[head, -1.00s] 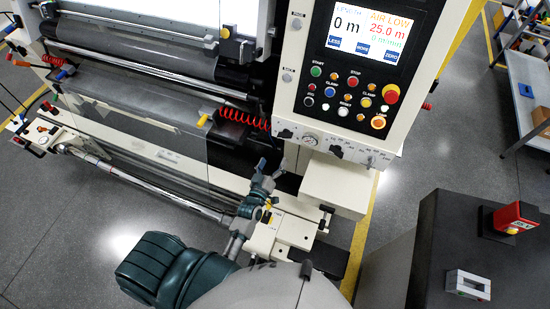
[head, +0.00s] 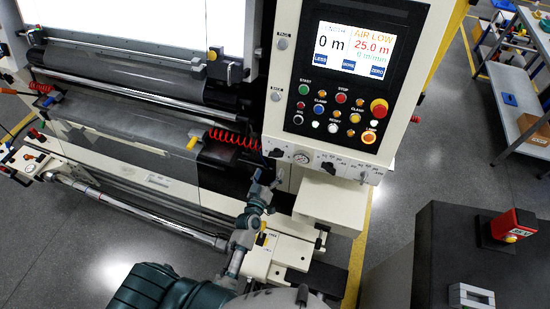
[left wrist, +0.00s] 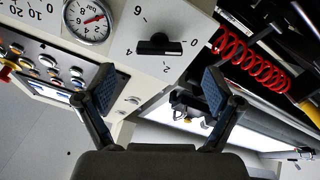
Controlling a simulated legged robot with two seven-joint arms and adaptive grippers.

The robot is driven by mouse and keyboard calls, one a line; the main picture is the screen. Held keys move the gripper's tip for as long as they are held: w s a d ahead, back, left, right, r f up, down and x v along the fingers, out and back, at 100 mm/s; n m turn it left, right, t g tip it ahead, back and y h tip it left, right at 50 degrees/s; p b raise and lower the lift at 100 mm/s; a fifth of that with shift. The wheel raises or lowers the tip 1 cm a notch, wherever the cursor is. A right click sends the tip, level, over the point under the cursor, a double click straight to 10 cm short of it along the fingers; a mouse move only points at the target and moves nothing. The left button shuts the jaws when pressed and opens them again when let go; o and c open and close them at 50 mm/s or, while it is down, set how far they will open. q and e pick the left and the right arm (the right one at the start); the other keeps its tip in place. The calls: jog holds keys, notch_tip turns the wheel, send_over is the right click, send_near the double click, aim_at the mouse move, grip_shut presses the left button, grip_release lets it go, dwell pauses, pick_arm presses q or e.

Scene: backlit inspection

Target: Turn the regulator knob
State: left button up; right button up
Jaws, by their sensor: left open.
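The regulator knob is a black bar-shaped handle (left wrist: 160,45) on a light plate with a 0 to 6 scale. Its bar lies roughly crosswise in the left wrist view. In the head view the knob (head: 276,153) is at the left of the panel's lower strip, beside the round pressure gauge (head: 302,158). The gauge also shows in the left wrist view (left wrist: 88,19). My left gripper (left wrist: 160,88) is open and empty, its dark pads apart, with the knob beyond them and between their lines. In the head view the left gripper (head: 265,176) is just below the knob. Contact is not visible.
A control panel (head: 345,75) with a screen and several buttons rises above the strip. A red coiled hose (head: 234,138) hangs left of the knob. A pale box (head: 330,205) juts out below the panel. A dark cabinet (head: 470,250) stands at the lower right.

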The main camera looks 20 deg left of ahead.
aim_at(276, 155)
pick_arm(q)
jog(key=w, duration=0.6)
jog(key=shift+w, duration=0.4)
jog(key=c, duration=1.1)
jog(key=shift+c, duration=0.2)
